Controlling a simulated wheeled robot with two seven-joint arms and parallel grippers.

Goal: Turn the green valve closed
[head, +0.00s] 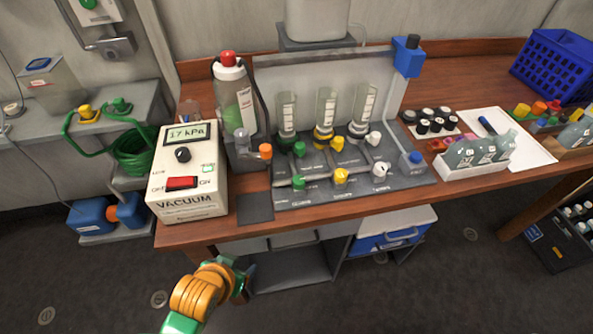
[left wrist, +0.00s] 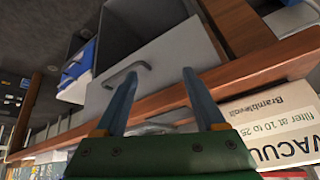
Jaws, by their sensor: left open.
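Two green valve knobs are on the grey manifold (head: 350,180): an upper one (head: 299,148) at the base of the left clear cylinder, and a lower one (head: 298,183) near the front edge. Whether either is open or closed is too small to tell. My left gripper (head: 246,282) is in front of and below the bench edge, apart from the manifold, partly hidden by its own wrist. In the left wrist view its two blue fingers (left wrist: 160,82) are spread and empty, with no green knob in view. My right gripper is not in view.
The vacuum box (head: 188,205) stands left of the manifold, with a red-capped bottle (head: 235,100) between them. The wooden bench edge (head: 350,222) lies above my left gripper. Yellow and white knobs sit right of the green ones. A white bottle tray (head: 470,170) is farther right.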

